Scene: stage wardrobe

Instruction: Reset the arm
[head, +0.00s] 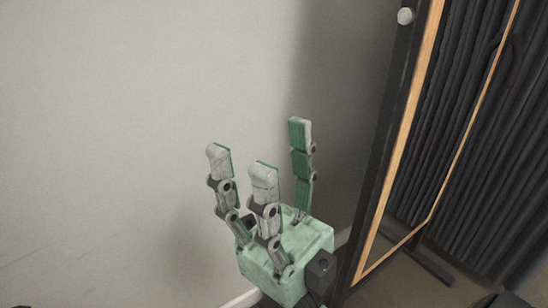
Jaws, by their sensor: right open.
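My right gripper (270,160) shows in the lower middle of the head view. It has a pale green palm block and jointed grey fingers with green pads. The fingers point upward and stand apart, with nothing between them. The gripper is open and empty, in front of the plain wall and just left of the framed mirror. My left gripper is not in this view.
A tall mirror (393,155) with a dark and wooden frame stands close to the right of my gripper. It reflects dark pleated curtains. A pale wall (140,120) fills the left and middle. A white skirting board (240,299) runs along the wall's foot.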

